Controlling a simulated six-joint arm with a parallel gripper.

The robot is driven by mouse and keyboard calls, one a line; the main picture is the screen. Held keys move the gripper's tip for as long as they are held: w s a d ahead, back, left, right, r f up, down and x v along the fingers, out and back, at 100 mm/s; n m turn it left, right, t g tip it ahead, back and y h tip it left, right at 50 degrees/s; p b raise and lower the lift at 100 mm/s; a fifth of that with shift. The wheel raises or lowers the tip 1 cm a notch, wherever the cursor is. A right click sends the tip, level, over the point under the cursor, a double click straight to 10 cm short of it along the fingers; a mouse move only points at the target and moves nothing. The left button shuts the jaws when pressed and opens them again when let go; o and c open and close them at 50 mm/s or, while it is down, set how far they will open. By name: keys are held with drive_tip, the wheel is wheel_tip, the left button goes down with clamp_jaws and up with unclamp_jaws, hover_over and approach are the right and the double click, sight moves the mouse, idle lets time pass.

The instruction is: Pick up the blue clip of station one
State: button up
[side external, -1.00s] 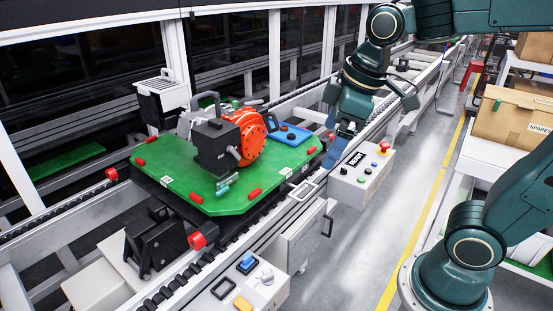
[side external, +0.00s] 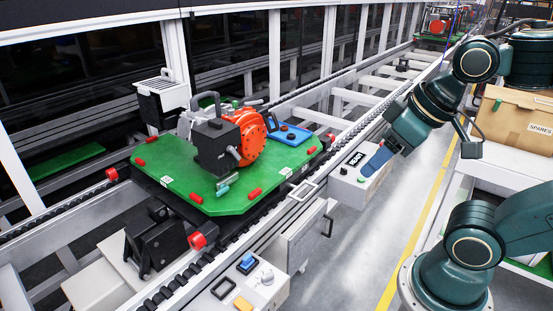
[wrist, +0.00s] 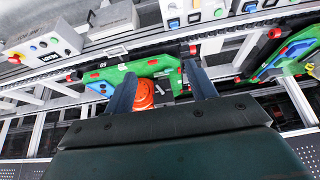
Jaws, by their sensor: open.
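A small blue clip-like piece (side external: 247,262) sits on the top of the light grey station box (side external: 222,292) at the front in the side view, near a yellow piece. No station number is legible on that box. My gripper (side external: 374,165) is well away, at the right over the far control box, with its fingers pointing down and left. In the wrist view my gripper (wrist: 159,70) has its two fingers spread with nothing held between them. A blue piece (wrist: 174,23) also shows on a box at the top of the wrist view; I cannot tell if it is the same one.
A green pallet (side external: 160,178) on the conveyor carries an orange and black machine (side external: 248,137) and a blue tray (side external: 291,135). The far control box (side external: 346,182) has several buttons and lies close under my gripper. Open floor (side external: 365,240) lies right of the conveyor.

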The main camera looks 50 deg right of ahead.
drive_tip(key=c, duration=0.3)
